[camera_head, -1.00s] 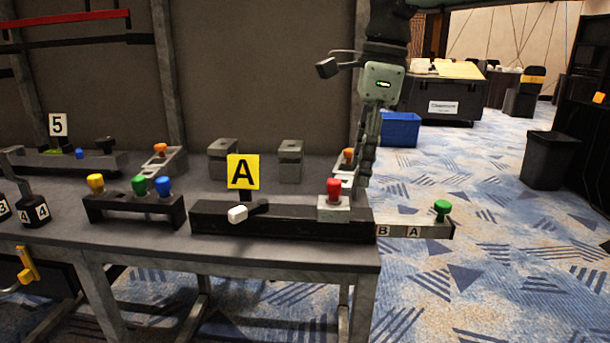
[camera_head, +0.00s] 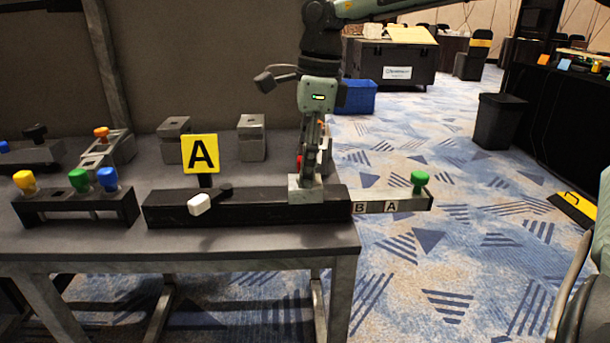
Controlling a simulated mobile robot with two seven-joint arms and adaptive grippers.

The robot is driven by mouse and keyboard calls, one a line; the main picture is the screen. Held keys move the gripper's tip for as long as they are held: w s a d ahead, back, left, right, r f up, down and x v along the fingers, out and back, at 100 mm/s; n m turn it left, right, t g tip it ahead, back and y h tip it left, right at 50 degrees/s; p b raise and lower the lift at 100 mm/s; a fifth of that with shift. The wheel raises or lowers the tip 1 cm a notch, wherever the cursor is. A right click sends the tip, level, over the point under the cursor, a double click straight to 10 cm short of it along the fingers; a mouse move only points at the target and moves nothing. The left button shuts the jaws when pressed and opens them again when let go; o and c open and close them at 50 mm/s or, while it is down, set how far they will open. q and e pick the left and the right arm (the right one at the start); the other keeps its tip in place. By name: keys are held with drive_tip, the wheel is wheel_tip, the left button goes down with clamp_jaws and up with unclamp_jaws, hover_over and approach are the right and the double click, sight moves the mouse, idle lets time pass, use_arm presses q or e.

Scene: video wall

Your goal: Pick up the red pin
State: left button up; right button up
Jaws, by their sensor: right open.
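The red pin (camera_head: 298,163) stands in a grey block (camera_head: 304,197) at the right end of the black bar (camera_head: 245,209) behind the table's front edge. Only a sliver of its red shows, as my right gripper hides most of it. My right gripper (camera_head: 309,176) points straight down over the block, its fingers at the pin's height. It is open; whether the fingers touch the pin cannot be told.
A yellow "A" sign (camera_head: 200,154) and a white-tipped lever (camera_head: 199,204) are left of the gripper. A green pin (camera_head: 419,179) stands on a labelled arm right of the table.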

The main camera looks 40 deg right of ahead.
drive_tip(key=shift+f, duration=0.15)
drive_tip(key=shift+c, duration=0.4)
clamp_jaws()
drive_tip(key=shift+r, duration=0.2)
use_arm(q)
drive_tip(key=s+a+g, duration=0.1)
drive_tip(key=s+a+f+g, duration=0.1)
drive_tip(key=s, duration=0.1)
drive_tip(key=shift+s+a+y+p, duration=0.15)
drive_tip(key=shift+a+y+p, duration=0.1)
drive_tip(key=shift+y+p, duration=0.15)
use_arm(e)
wheel_tip(320, 180, up, 10)
drive_tip(key=shift+f, duration=0.1)
use_arm(q)
drive_tip(key=shift+r, duration=0.2)
